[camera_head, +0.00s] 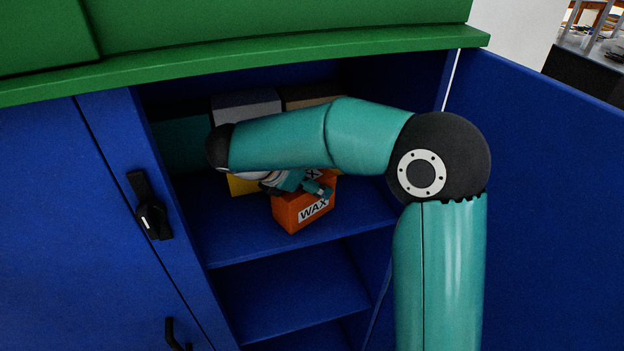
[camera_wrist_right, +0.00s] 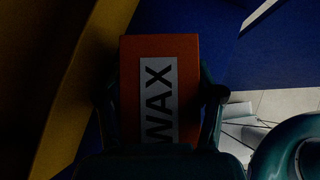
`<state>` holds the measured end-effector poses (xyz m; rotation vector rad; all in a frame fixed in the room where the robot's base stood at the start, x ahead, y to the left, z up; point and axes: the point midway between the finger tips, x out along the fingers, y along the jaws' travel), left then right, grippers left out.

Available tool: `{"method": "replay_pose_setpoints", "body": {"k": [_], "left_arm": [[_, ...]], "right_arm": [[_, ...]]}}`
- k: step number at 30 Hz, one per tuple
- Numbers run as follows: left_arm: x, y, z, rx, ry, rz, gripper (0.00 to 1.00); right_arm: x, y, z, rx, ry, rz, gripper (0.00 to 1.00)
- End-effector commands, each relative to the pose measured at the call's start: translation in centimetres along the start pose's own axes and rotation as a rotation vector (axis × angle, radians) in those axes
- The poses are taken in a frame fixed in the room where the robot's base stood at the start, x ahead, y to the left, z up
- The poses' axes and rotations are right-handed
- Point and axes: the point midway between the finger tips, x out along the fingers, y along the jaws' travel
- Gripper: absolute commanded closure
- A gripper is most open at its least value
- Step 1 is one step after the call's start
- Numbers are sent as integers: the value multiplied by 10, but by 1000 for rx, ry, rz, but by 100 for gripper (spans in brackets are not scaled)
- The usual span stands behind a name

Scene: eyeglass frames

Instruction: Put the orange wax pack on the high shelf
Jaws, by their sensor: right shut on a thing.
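The orange wax pack (camera_head: 304,210) has a white label reading WAX and is at the front of the upper shelf (camera_head: 235,238) inside the blue cabinet. It also shows in the right wrist view (camera_wrist_right: 186,50). My right gripper (camera_head: 318,187) is at the pack's top in the head view. In the right wrist view its two fingers (camera_wrist_right: 160,100) are on either side of the pack, shut on it. Whether the pack touches the shelf cannot be told. My right arm hides part of the shelf. My left gripper is not in view.
Behind the pack are a yellow box (camera_head: 240,186), a grey box (camera_head: 246,103) and a brown box (camera_head: 310,95), partly hidden by my arm. The open blue door (camera_head: 550,180) is on the right. A lower shelf (camera_head: 300,293) looks empty. A green ledge (camera_head: 240,66) overhangs the opening.

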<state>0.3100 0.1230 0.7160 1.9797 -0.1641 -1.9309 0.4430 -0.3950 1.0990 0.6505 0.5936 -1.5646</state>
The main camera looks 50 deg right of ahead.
Motion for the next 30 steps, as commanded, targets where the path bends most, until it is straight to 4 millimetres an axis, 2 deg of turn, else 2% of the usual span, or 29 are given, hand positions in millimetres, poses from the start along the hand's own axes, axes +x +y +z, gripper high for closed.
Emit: {"method": "replay_pose_setpoints", "body": {"k": [6,7,11,23,30], "left_arm": [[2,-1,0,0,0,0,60],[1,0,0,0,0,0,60],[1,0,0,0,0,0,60],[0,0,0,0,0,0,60],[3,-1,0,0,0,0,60]], "right_arm": [[2,0,-2,0,-1,0,99],[2,0,-2,0,0,0,28],[1,0,-1,0,0,0,8],[-2,0,1,0,0,2,8],[-34,1,-1,0,1,6,8]]}}
